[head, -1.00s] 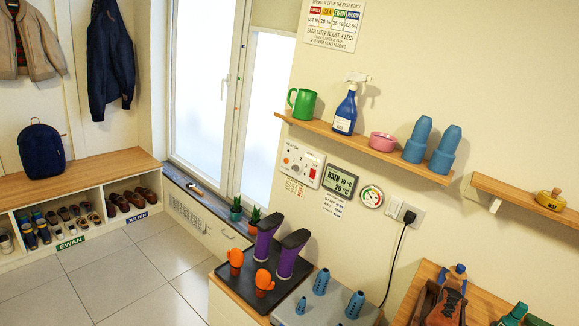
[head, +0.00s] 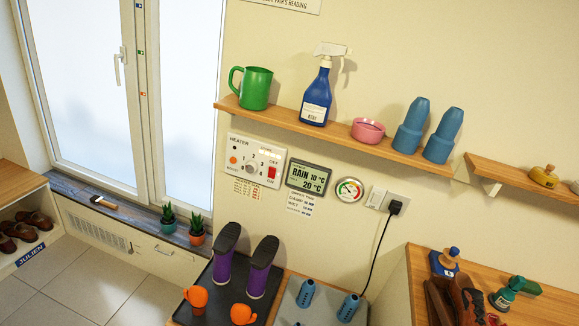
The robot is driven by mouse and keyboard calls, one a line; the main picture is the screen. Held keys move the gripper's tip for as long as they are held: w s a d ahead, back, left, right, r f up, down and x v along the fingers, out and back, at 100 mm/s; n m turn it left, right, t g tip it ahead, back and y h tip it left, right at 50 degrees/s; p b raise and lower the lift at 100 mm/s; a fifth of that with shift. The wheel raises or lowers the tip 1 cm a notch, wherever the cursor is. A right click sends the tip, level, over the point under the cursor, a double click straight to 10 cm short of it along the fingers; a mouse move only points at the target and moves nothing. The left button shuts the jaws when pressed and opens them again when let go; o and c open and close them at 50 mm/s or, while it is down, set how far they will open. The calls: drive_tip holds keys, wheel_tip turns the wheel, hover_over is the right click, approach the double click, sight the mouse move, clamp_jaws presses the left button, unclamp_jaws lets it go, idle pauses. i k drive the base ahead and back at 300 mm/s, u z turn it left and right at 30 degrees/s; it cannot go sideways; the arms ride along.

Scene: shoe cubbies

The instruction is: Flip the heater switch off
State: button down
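The heater panel (head: 254,162) is a white plate on the wall below the shelf, marked HEATER. It has a round numbered dial (head: 250,169) in its middle and an orange round light or button (head: 233,160) at its left. The red heater switch (head: 271,172) is at its right side, between the labels OFF above and ON below. Which way the switch is set is too small to tell. My gripper is not in view.
A black cable (head: 378,250) hangs from the socket.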

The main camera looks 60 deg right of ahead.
sight(271, 172)
drive_tip(key=z, duration=0.55)
drive_tip(key=i, duration=1.05)
drive_tip(key=z, duration=0.95)
drive_tip(key=i, duration=0.25)
drive_tip(key=z, duration=0.05)
